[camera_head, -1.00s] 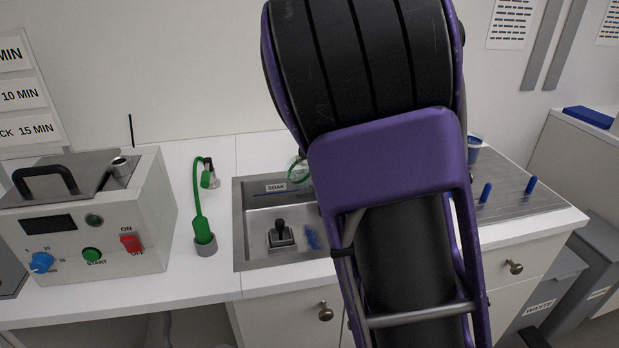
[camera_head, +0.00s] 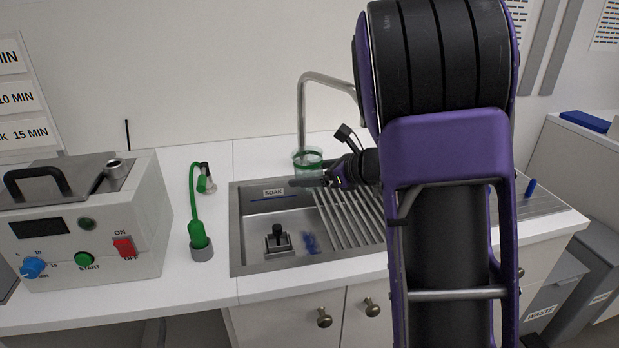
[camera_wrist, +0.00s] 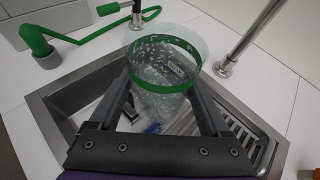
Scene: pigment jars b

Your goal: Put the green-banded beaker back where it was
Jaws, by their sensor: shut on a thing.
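The green-banded beaker (camera_head: 308,162) is clear, with a green band near its rim. It also shows in the wrist view (camera_wrist: 163,72), where drops or small marks cover its wall. My gripper (camera_head: 318,180) is shut on the beaker, with one finger on each side of it. The beaker is upright or nearly so and is held over the back part of the sink (camera_head: 236,225), near the tap. Through its clear wall I see the sink and its label. I cannot tell how far its base is above the sink.
A tap (camera_head: 301,110) rises behind the sink. A ribbed drainer (camera_head: 348,222) covers the sink's right part. A black fitting (camera_head: 279,240) and blue pieces (camera_head: 310,243) lie in the basin. A green hose (camera_head: 194,205) and a control box (camera_head: 90,225) stand to the left.

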